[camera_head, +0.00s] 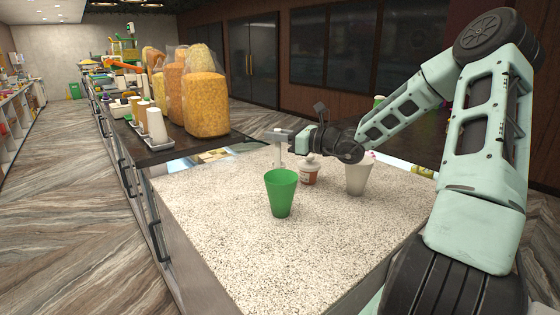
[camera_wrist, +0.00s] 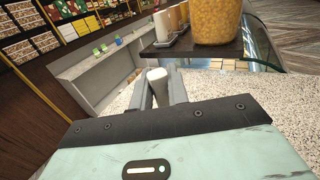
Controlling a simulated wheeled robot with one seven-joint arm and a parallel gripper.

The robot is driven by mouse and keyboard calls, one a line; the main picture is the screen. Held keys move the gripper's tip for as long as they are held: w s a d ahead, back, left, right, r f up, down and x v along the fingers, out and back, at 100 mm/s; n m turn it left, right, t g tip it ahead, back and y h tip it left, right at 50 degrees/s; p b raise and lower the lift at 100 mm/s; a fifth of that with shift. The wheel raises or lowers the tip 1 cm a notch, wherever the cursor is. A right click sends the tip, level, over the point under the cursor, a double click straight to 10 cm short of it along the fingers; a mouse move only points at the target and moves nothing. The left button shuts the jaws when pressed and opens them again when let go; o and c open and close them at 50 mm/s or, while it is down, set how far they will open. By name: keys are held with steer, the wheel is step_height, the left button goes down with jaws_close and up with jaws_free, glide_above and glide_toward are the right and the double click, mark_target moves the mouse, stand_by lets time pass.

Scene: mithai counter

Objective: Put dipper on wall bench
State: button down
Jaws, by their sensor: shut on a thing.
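My gripper (camera_head: 286,136) is above the speckled counter. It is shut on a pale upright thing, which I take to be the dipper (camera_head: 278,153). In the wrist view the dipper's whitish end (camera_wrist: 157,74) shows between the two grey fingers (camera_wrist: 159,92). How close its lower end is to the counter is hard to tell. A long pale bench (camera_wrist: 92,66) along the wall, below stocked shelves, shows in the wrist view and looks like the wall bench. It is well beyond my gripper.
On the speckled counter (camera_head: 220,240) stand a green cup (camera_head: 281,193), a small white-and-brown jar (camera_head: 310,172) and a white cup (camera_head: 357,178). Large bags of yellow snacks (camera_head: 205,100) stand on the dark counter behind. The wooden floor (camera_head: 70,230) at left is clear.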

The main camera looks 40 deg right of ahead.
mark_target(277, 155)
steer(key=shift+f+p, duration=0.6)
steer(key=shift+f, duration=2.5)
steer(key=c, duration=1.4)
jaws_free()
steer(key=shift+o, duration=0.2)
